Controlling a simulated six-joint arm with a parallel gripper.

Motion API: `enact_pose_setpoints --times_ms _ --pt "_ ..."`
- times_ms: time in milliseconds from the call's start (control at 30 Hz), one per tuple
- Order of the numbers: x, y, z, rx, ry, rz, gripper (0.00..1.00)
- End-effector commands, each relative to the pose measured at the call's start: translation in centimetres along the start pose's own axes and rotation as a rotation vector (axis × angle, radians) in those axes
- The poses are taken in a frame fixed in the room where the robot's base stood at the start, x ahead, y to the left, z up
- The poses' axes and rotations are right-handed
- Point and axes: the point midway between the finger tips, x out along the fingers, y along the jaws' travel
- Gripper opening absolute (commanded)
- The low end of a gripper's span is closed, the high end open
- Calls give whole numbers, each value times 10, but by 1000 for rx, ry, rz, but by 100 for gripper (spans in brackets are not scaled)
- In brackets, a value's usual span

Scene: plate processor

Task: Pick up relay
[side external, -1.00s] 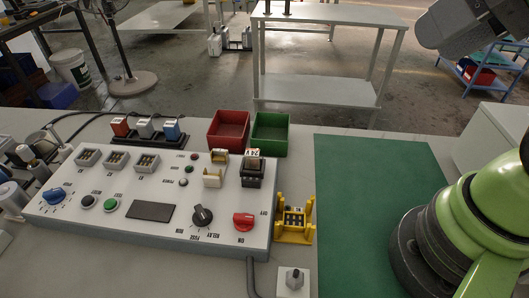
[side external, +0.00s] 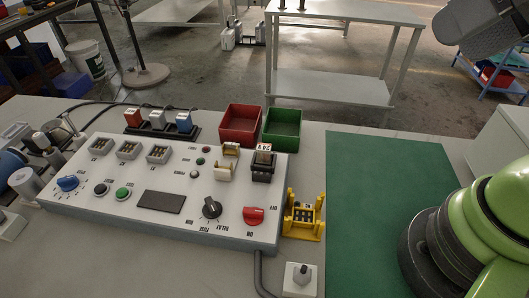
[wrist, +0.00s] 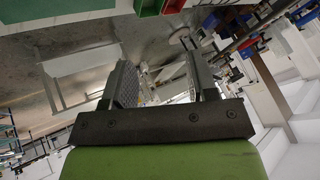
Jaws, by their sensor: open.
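The relay appears to be the small dark block with a clear brownish top and a "24 V" tag (side external: 263,165), seated upright at the far right of the white control panel (side external: 185,218) in the side external view. I cannot be fully sure that this block is the relay. My gripper (wrist: 157,62) shows in the wrist view with its two dark fingers spread apart and nothing between them. It points at the room and not at the panel.
A red bin (side external: 240,119) and a green bin (side external: 283,124) stand behind the panel. A yellow bracket (side external: 290,226) stands at its right edge, and a grey switch box (side external: 299,283) sits in front. The green mat (side external: 375,205) is bare. A black rack (side external: 187,135) holds coloured plugs.

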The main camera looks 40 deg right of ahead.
Motion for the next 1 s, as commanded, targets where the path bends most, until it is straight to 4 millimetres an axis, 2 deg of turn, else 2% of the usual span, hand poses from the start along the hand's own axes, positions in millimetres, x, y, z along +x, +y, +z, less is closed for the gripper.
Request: enact_pose_setpoints --times_ms 267,367,467,567,700,900,1000 --pt "5 -6 -8 -52 -39 8 53" --pt "15 -16 -22 -149 -106 22 53" --pt "35 -30 -39 -284 -194 36 53" --pt "62 -46 -51 -428 -282 45 53" --pt "108 -66 -58 -632 -408 53 53" --pt "179 -89 -47 -902 -571 50 53" --pt "206 -95 -37 -1001 -631 45 53"
